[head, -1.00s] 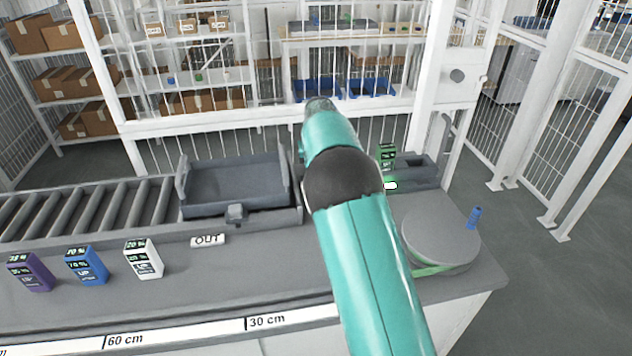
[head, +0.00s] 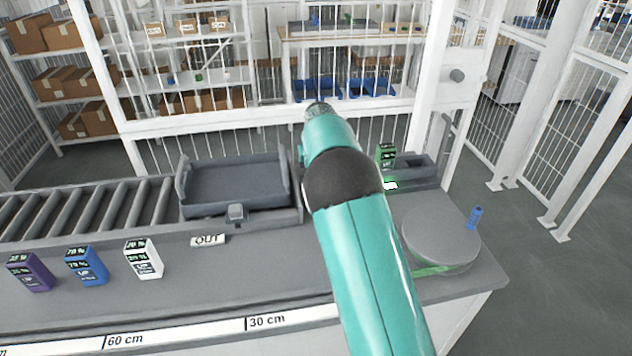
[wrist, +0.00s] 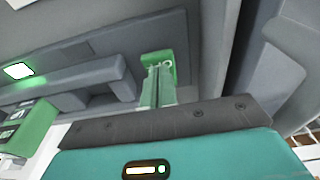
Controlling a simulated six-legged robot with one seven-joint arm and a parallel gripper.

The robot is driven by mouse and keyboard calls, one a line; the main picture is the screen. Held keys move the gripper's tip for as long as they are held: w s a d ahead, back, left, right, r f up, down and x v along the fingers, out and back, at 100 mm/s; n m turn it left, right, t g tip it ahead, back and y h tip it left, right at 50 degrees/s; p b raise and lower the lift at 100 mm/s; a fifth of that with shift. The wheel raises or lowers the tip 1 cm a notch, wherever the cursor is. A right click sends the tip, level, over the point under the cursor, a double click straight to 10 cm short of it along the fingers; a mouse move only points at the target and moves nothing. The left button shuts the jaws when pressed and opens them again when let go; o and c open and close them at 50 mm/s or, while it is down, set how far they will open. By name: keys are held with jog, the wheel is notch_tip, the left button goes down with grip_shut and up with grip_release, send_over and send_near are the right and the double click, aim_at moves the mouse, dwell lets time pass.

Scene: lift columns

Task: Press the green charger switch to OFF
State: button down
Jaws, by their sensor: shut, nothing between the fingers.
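In the wrist view, a small green switch (wrist: 160,60) sits in a recess of the grey charger housing (wrist: 95,75). My gripper (wrist: 157,72) reaches up from the dark mounting bar with its fingers shut and empty. The fingertips overlap the lower part of the switch; I cannot tell whether they touch it. A white-green light (wrist: 18,70) glows on the housing at the left. In the head view, the charger (head: 418,168) stands at the back right of the bench, with a lit light (head: 390,185). My arm hides the gripper and the switch there.
A green battery (head: 387,155) stands at the charger; it also shows in the wrist view (wrist: 30,135). A grey tray (head: 235,187) and roller conveyor (head: 85,215) lie left. Purple (head: 28,272), blue (head: 86,265) and white (head: 143,258) batteries stand in front. A round grey disc (head: 440,235) lies right.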

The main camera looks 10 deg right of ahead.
jog(key=shift+f, duration=0.25)
jog(key=shift+r, duration=3.55)
jog(key=shift+r, duration=0.1)
jog(key=s+d+r+t+y, duration=0.1)
jog(key=s+r, duration=0.6)
jog(key=s, duration=0.4)
jog(key=s+d+r+t, duration=0.1)
jog(key=s+r, duration=0.7)
jog(key=s, duration=0.2)
jog(key=s+a+f+t, duration=0.1)
jog(key=s+f, duration=0.1)
jog(key=s, duration=1)
jog(key=s+a+f+h, duration=0.1)
jog(key=s+f, duration=0.2)
jog(key=s, duration=0.9)
jog(key=shift+t, duration=0.4)
